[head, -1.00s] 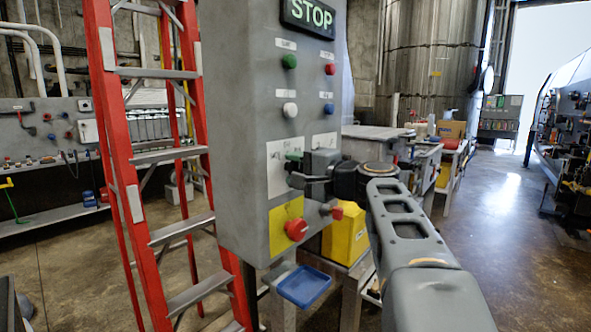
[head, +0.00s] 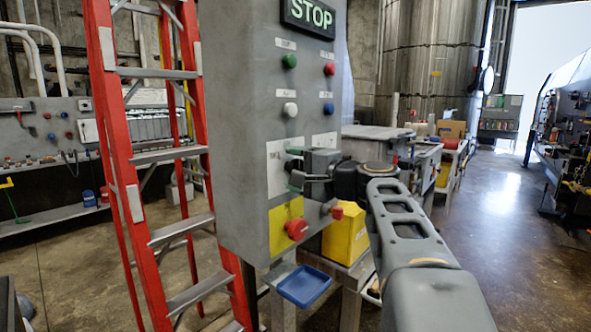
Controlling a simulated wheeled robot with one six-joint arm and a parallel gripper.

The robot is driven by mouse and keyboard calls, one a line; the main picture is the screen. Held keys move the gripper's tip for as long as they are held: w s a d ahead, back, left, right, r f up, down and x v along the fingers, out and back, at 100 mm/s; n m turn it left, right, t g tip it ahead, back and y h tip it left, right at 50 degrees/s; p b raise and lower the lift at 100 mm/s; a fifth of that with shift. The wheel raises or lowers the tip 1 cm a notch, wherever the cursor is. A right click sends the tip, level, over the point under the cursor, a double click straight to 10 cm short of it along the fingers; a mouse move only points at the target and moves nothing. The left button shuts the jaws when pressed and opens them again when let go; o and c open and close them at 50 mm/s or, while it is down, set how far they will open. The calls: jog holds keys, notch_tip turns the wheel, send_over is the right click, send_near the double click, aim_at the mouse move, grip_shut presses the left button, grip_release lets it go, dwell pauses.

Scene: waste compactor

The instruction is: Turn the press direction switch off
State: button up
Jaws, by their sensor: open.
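A grey control box (head: 240,130) stands upright at the centre of the head view, with a lit STOP display (head: 308,14) at its top. Green, red, white and blue buttons sit below the display. Lower down are two white label plates; the left one (head: 277,177) shows beside a green switch part (head: 294,151). My gripper (head: 297,178) is open, with its fingers at these plates, close to the panel face. The gripper body hides most of the switch area, so the press direction switch's position cannot be told. I cannot tell whether the fingers touch the switch.
A red mushroom button (head: 297,229) on a yellow plate sits just below my gripper, with a small red knob (head: 337,213) to its right. A blue tray (head: 303,287) is under the box. A red ladder (head: 120,170) stands close at left. Open floor lies at right.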

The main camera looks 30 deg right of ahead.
jog(key=b+v, duration=0.1)
jog(key=v, duration=1.2)
jog(key=shift+s+d, duration=0.2)
jog(key=shift+s, duration=0.2)
jog(key=w+a+f+n+g+h+p, duration=0.2)
jog(key=a+f+n+g+p, duration=0.2)
jog(key=a+f+g+p, duration=0.55)
jog(key=s+a+f+n+g+h+p, duration=0.1)
jog(key=s+a+f+n+h, duration=0.1)
jog(key=f, duration=0.4)
jog(key=s+a+f+n+g+h+p, duration=0.2)
jog(key=s+a+f+n+h, duration=0.1)
jog(key=f+n, duration=0.4)
jog(key=shift+s+a+f, duration=0.2)
jog(key=shift+s+a, duration=0.15)
jog(key=shift+s, duration=0.25)
jog(key=shift+f, duration=0.1)
jog(key=shift+c, duration=0.4)
